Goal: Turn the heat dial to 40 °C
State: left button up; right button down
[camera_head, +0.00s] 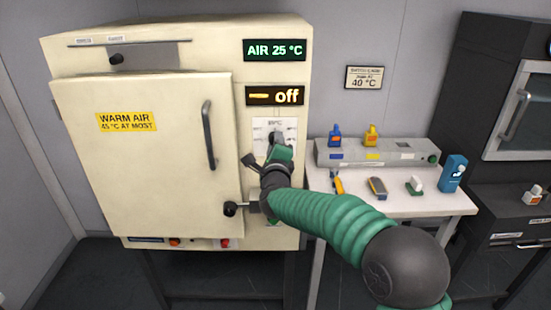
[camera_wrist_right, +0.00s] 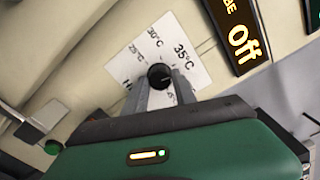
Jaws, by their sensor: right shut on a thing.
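The heat dial (camera_wrist_right: 159,76) is a small round black knob on a white scale plate (camera_wrist_right: 178,42), printed with 25 °C, 30 °C and 35 °C; the rest of the scale is partly covered. My right gripper (camera_wrist_right: 160,87) is shut on the dial, one finger on each side. I cannot tell which mark the dial points at. In the head view the scale plate (camera_head: 263,127) is on the front of the cream cabinet (camera_head: 180,40), and my right gripper (camera_head: 276,142) covers most of the dial. My left gripper is not in view.
The cabinet displays read AIR 25 °C (camera_head: 275,50) and off (camera_head: 275,96). A wall sign (camera_head: 364,78) shows 40 °C. The cabinet door (camera_head: 140,165) is shut, with a handle (camera_head: 208,135) left of the dial. A side table (camera_head: 400,203) holds small bottles and tools.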

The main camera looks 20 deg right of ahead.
jog(key=shift+f+m+b, duration=0.15)
jog(key=shift+m+b, duration=3.35)
jog(key=shift+b, duration=0.4)
jog(key=c, duration=1.2)
grip_release()
jog(key=shift+w, duration=0.1)
jog(key=shift+c, duration=0.2)
jog(key=shift+o, duration=1.1)
jog(key=shift+w, duration=0.1)
jog(key=shift+s, duration=0.2)
